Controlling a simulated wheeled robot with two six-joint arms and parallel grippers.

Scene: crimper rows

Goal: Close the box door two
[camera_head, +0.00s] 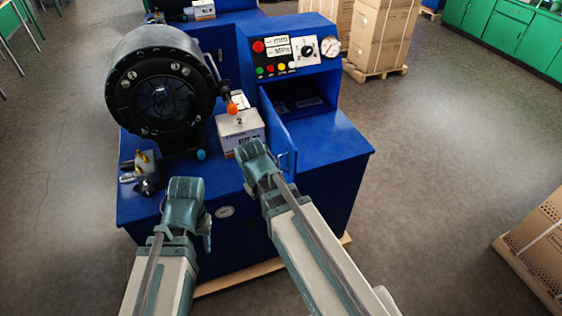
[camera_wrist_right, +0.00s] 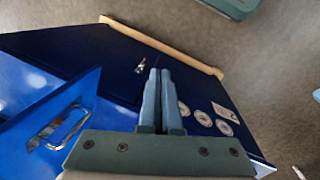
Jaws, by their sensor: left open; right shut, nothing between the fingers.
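The blue box door (camera_head: 277,128) stands open on the left side of the open compartment (camera_head: 305,97), below the control panel of the blue crimper. The door's metal handle (camera_head: 284,161) is just right of my right gripper (camera_head: 252,152) in the head view. In the right wrist view the door (camera_wrist_right: 80,98) and its handle (camera_wrist_right: 70,128) are left of the right gripper (camera_wrist_right: 161,92), whose fingers are shut and empty. They appear apart from the handle. My left gripper (camera_head: 184,188) is open over the left front of the crimper, its fingertips largely hidden.
A white carton marked 2 (camera_head: 237,125) stands between the black crimping head (camera_head: 160,90) and the door. Metal fittings (camera_head: 143,170) lie at the left edge. The blue top (camera_head: 335,140) right of the door is clear. Stacked cartons (camera_head: 383,35) stand behind.

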